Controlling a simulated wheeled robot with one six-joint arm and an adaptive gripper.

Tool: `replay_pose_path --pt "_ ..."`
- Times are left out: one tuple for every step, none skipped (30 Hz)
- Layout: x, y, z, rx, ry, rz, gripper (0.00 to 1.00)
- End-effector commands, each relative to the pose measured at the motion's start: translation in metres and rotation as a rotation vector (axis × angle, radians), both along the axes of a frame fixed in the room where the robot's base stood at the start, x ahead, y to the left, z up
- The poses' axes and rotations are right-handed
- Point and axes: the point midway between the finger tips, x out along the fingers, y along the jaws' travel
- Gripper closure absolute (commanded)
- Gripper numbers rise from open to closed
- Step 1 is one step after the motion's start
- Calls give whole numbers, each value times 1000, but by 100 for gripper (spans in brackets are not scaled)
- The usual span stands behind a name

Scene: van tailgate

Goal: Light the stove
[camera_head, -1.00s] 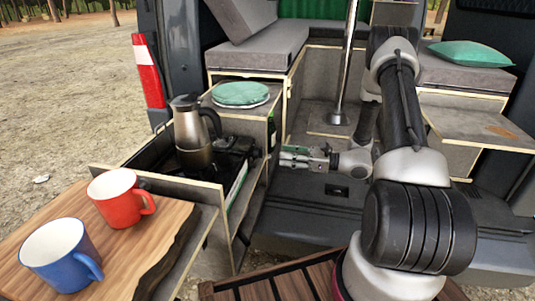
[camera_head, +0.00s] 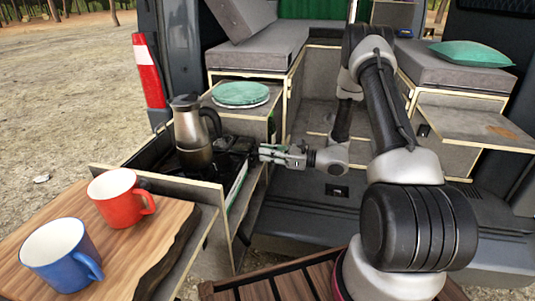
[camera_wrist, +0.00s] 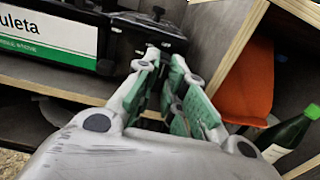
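The black stove (camera_head: 228,160) sits in the pulled-out drawer at the van's tailgate, with a metal moka pot (camera_head: 192,135) upright on it. In the wrist view the stove's dark end (camera_wrist: 150,40) lies just ahead of my fingers, beside a white and green label. A small dark knob-like part shows there, partly hidden by the fingertips. My gripper (camera_head: 262,152) is at the right side of the stove, pointing left. In the wrist view my gripper (camera_wrist: 165,65) has green-padded fingers with a narrow gap between them. I cannot tell whether they touch the stove.
A red mug (camera_head: 118,200) and a blue mug (camera_head: 58,253) stand on a wooden board (camera_head: 150,240) at front left. Green plates (camera_head: 240,94) lie on the cabinet behind. A green bottle (camera_wrist: 285,135) and an orange item (camera_wrist: 248,85) are in the compartment at right.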

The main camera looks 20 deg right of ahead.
Motion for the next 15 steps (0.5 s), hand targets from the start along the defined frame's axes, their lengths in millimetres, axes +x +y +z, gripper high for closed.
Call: replay_pose_path --pt "0 0 0 0 0 0 100" --pt "0 0 0 0 0 0 100" --pt "0 0 0 0 0 0 100" --pt "0 0 0 0 0 0 100" --pt "0 0 0 0 0 0 100" --pt "0 0 0 0 0 0 100" --pt "0 0 0 0 -1 0 100" --pt "0 0 0 -1 -3 0 100" --pt "0 0 0 -3 -5 0 100" --pt "0 0 0 -5 -10 0 100" --pt "0 0 0 -8 -14 0 100" --pt "0 0 0 -13 -23 0 100" --pt "0 0 0 -17 -30 0 100" --pt "0 0 0 -22 -39 0 100" --pt "0 0 0 -31 -55 0 100"
